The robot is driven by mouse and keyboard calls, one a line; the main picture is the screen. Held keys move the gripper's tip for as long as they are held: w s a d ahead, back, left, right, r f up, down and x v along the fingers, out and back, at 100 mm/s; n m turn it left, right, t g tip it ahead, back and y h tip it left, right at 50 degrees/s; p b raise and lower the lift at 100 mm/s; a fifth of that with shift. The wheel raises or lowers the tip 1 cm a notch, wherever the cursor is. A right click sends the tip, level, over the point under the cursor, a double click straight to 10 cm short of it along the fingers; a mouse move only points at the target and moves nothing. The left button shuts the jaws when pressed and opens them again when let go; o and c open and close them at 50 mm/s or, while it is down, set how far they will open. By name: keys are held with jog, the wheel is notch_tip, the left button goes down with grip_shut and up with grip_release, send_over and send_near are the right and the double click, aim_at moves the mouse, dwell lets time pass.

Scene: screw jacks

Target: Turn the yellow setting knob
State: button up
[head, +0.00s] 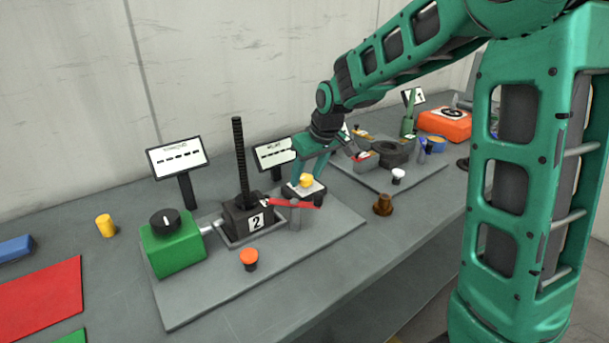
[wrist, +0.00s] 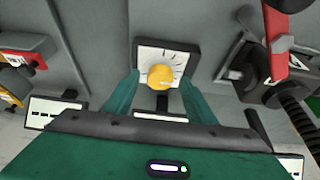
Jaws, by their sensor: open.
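The yellow setting knob (head: 306,181) sits on a small dark block with a white marked dial face, on the grey base plate right of the black screw jack labelled 2 (head: 247,215). In the wrist view the knob (wrist: 160,76) is near the centre, with tick marks on the white plate around it. My gripper (head: 308,180) is at the knob, and in the wrist view its two green fingers (wrist: 158,92) are open, one on each side of the knob. I cannot tell whether either finger touches it.
A red lever (head: 292,203) stands close by the knob block. A green box with a black knob (head: 173,245), an orange button (head: 249,258) and a loose yellow cylinder (head: 105,225) are to the left. A second station with a white button (head: 398,175) is to the right; a brown piece (head: 383,204) is near it.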

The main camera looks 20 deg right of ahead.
jog(key=v, duration=1)
jog(key=shift+r, duration=0.25)
jog(key=s+d+f+m+g+h, duration=0.1)
jog(key=s+d+f+m, duration=0.15)
jog(key=s+d, duration=0.5)
jog(key=s+d+f+m+g+h, duration=0.1)
jog(key=s+d+m, duration=0.3)
jog(key=s, duration=0.7)
jog(key=s+d+f+m+g, duration=0.1)
jog(key=s+d+f, duration=0.1)
jog(key=s, duration=0.6)
jog(key=s+d+f+m+g, duration=0.1)
jog(key=s+d+f+m, duration=0.1)
jog(key=s, duration=0.6)
jog(key=shift+s+d+f+y, duration=0.2)
jog(key=shift+s+f+y, duration=0.15)
jog(key=shift+f, duration=0.5)
jog(key=shift+w+m, duration=0.1)
jog(key=shift+m, duration=0.15)
jog(key=shift+w+f, duration=0.25)
jog(key=shift+w, duration=0.35)
